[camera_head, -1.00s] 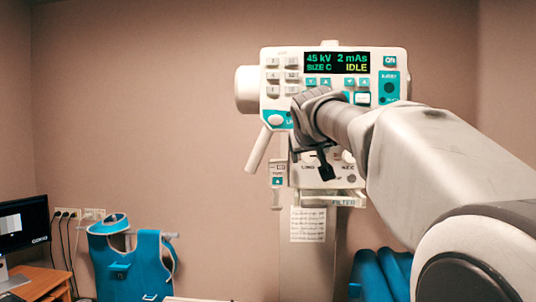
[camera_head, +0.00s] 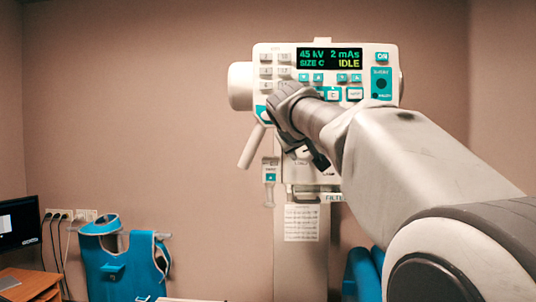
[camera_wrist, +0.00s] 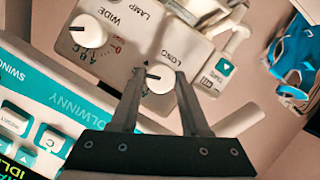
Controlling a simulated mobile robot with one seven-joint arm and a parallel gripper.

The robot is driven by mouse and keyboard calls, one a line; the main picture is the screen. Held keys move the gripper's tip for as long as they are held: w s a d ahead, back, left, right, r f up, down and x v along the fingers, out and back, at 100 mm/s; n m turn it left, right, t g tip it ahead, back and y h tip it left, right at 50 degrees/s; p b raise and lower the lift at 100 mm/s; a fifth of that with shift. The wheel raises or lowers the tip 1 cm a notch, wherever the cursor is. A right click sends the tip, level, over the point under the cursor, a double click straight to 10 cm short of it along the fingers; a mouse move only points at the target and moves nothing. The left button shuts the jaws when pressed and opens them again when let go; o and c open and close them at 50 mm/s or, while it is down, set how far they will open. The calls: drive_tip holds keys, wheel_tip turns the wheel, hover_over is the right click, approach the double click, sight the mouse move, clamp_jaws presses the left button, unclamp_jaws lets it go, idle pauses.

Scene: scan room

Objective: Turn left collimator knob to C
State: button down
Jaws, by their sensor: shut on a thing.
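The left collimator knob (camera_wrist: 160,79) is a white round knob with a dark pointer line, beside the word LONG on the panel. My gripper (camera_wrist: 160,72) has one dark finger on each side of it and is shut on it. The pointer lies roughly across the gap, towards the left finger. The scale letters around this knob are not readable. The other white knob (camera_wrist: 92,30) sits to the upper left, near WIDE, with A, B, C and 0 marks beside it. In the head view my arm covers much of the collimator panel (camera_head: 300,173).
The control console (camera_head: 274,58) above reads 45 kV, 2 mAs, SIZE C, IDLE. A white handle (camera_head: 251,147) slants down at its left. A teal apron (camera_head: 125,268) hangs at lower left, beside a monitor (camera_head: 18,222). Teal rolls (camera_head: 364,274) stand at lower right.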

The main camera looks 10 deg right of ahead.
drive_tip(key=shift+c, duration=2)
unclamp_jaws()
drive_tip(key=b+v, duration=0.2)
drive_tip(key=v, duration=1.5)
drive_tip(key=shift+s, duration=0.25)
drive_tip(key=s+a+f+g+y, duration=0.1)
drive_tip(key=s+f, duration=0.5)
drive_tip(key=f, duration=0.8)
drive_tip(key=s+a+f+g+y, duration=0.1)
drive_tip(key=s+f+g+y, duration=0.2)
drive_tip(key=s+f, duration=0.4)
drive_tip(key=s+f+m+g+y, duration=0.1)
drive_tip(key=s+f, duration=0.5)
drive_tip(key=f, duration=1.4)
drive_tip(key=shift+s+a+f+g+y, duration=0.3)
drive_tip(key=shift+s+a+g+y, duration=0.15)
drive_tip(key=shift+g, duration=0.55)
